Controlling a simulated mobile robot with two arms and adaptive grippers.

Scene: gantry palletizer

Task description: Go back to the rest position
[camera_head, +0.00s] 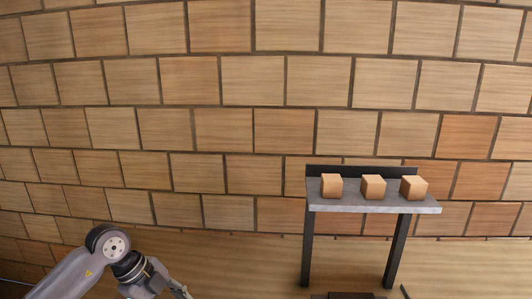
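My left arm comes in at the lower left corner. Part of my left gripper (178,291) shows at the bottom edge, cut off by the frame, so I cannot tell whether it is open or shut. It is well to the left of the table and apart from it. My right gripper is not in view.
A grey-topped table (322,204) with dark legs stands right of centre. On it, a left box (332,187), a middle box (373,188) and a right box (414,189) sit in a row. A dark brown object (345,296) is cut off below. A wood-patterned block wall (225,131) stands behind.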

